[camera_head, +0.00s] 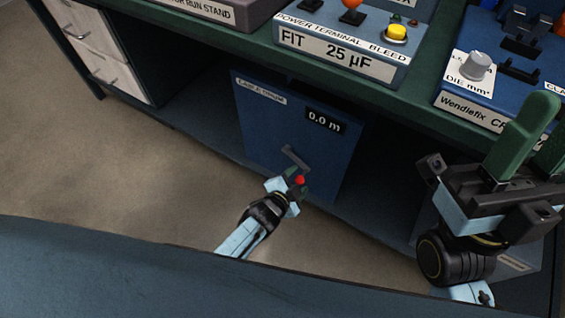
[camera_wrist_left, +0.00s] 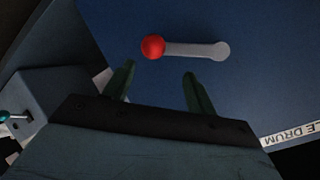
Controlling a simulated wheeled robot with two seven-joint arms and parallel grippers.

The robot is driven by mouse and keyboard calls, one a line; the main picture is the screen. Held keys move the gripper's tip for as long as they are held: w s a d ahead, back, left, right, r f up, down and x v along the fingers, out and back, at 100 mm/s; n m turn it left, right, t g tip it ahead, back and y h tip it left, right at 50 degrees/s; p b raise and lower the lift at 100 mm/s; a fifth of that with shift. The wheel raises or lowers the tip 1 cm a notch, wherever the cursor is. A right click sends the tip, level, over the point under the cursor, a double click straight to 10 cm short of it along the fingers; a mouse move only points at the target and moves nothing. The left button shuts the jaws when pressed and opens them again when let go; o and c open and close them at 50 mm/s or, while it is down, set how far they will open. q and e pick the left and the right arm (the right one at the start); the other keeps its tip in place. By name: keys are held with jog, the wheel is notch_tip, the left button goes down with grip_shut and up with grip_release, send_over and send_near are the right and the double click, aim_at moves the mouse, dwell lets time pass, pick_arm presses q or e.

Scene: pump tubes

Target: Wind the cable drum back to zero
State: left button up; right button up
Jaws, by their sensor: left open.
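The cable drum is a blue box (camera_head: 262,150) under the bench, with a display (camera_head: 325,121) reading 0.0 m. Its grey crank arm (camera_head: 294,157) ends in a red knob (camera_head: 300,180). In the left wrist view the crank arm (camera_wrist_left: 195,50) runs right from the red knob (camera_wrist_left: 152,47). My left gripper (camera_head: 295,183) is at the knob in the head view. In the left wrist view its fingers (camera_wrist_left: 160,80) are open and empty, with the knob just beyond the tips. My right gripper (camera_head: 549,125) has its green fingers apart, with nothing seen between them.
The green bench top (camera_head: 420,95) overhangs the drum. On it stand a blue 25 µF unit (camera_head: 345,50) with a yellow button (camera_head: 396,33), and a blue crimping unit (camera_head: 475,85) at the right. White drawers (camera_head: 95,40) stand at the left. The floor at left is clear.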

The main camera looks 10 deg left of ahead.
pick_arm(q)
jog(key=shift+o, duration=0.2)
jog(key=p+v, duration=0.6)
jog(key=v, duration=0.2)
jog(key=shift+s, duration=0.1)
dwell(0.6)
